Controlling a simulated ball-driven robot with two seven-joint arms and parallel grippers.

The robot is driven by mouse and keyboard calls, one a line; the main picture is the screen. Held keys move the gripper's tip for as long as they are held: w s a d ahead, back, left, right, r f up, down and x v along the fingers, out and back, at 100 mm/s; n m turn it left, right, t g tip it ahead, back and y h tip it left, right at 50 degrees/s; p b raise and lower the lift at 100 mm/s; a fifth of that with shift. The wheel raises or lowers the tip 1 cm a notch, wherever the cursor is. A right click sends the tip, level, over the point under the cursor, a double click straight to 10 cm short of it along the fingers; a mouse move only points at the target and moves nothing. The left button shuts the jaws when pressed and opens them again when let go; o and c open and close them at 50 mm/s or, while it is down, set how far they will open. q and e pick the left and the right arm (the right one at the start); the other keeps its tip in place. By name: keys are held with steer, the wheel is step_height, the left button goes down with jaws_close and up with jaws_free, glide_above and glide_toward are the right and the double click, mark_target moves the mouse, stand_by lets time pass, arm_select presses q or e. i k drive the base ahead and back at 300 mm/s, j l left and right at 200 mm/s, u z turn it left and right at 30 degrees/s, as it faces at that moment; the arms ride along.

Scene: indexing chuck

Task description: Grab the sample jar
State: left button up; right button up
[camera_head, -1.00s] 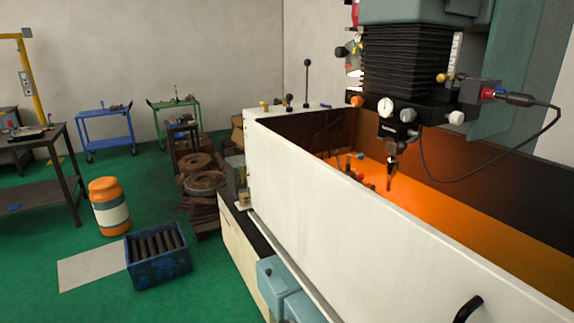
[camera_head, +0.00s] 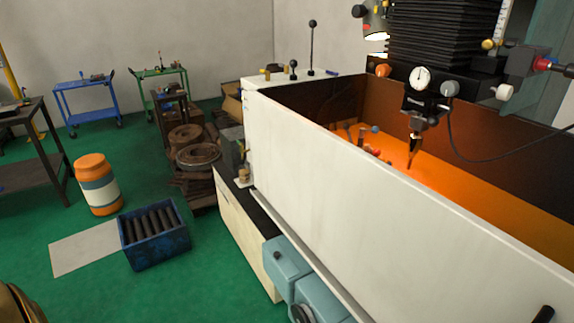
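A small tan jar-like thing (camera_head: 243,174) stands on the dark ledge at the left end of the machine, beside a grey block. It looks like the sample jar, but it is too small to make out its lid or contents. Neither of my grippers shows in the head view, so nothing is seen near or touching it.
The machine's tall white tank wall (camera_head: 390,210) fills the right side. Blue-grey boxes (camera_head: 290,265) jut out below it. A blue crate of dark bars (camera_head: 155,240) and an orange-and-white drum (camera_head: 97,184) stand on the green floor. Clear floor (camera_head: 110,295) lies front left.

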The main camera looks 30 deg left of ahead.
mark_target(244, 174)
steer(key=i+j+z, duration=0.1)
steer(key=j+z, duration=0.3)
steer(key=j, duration=0.8)
steer(key=j+z, duration=0.4)
steer(key=j, duration=0.8)
